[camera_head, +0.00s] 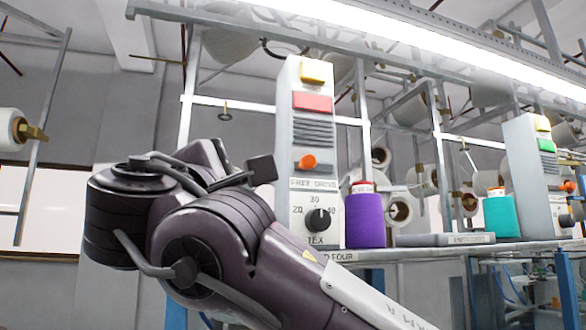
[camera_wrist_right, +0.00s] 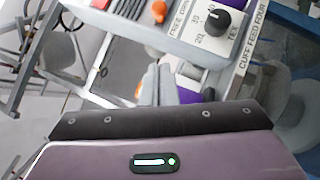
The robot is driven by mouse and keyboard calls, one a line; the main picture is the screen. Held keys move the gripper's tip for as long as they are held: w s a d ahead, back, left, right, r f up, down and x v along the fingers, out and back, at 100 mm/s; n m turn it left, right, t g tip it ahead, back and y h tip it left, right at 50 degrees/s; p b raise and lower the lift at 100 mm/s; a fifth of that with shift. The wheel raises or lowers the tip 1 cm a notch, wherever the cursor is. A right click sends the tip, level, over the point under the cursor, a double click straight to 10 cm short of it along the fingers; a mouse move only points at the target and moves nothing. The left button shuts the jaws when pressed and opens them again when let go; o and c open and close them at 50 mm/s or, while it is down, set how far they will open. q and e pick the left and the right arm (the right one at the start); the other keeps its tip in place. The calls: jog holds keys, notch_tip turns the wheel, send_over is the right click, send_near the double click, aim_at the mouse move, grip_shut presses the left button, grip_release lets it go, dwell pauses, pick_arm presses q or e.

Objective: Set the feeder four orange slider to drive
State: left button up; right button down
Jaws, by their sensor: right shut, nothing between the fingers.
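The feeder four unit is a tall light-grey box (camera_head: 313,135) with a yellow button, a red button and vents. Its orange slider (camera_head: 308,162) sits left in its slot, above FREE on the "FREE DRIVE" label (camera_head: 313,184). In the right wrist view the slider (camera_wrist_right: 160,11) shows at the top edge. My right gripper (camera_head: 262,169) is left of the unit, near slider height and apart from the slider in the picture. In the right wrist view its grey fingers (camera_wrist_right: 155,86) are together and empty. My left gripper is not in view.
A black dial (camera_head: 319,219) sits below the slider. A purple spool (camera_head: 365,219) stands right of the unit. A teal spool (camera_head: 501,215) and a similar unit (camera_head: 533,170) with another orange knob are farther right. A rail (camera_head: 430,252) runs beneath them.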

jog(key=shift+w, duration=0.15)
jog(key=p, duration=0.6)
send_near(301, 166)
jog(key=w+a, duration=0.2)
jog(key=d, duration=0.1)
jog(key=w+d+r+p, duration=0.1)
jog(key=d+p, duration=0.1)
jog(key=shift+w+d+r, duration=0.3)
jog(key=shift+w+d, duration=0.05)
jog(key=shift+w, duration=0.05)
jog(key=shift+a, duration=0.15)
jog(key=shift+w+d+r+b, duration=0.1)
jog(key=shift+w+d+b, duration=0.2)
jog(key=shift+d+b, duration=0.45)
jog(key=shift+w+d+f+b, duration=0.1)
jog(key=shift+w+d+b, duration=0.3)
jog(key=shift+d, duration=0.7)
jog(key=shift+w+d+r+b, duration=0.1)
jog(key=shift+w+d+b, duration=0.1)
jog(key=shift+d+b, duration=0.6)
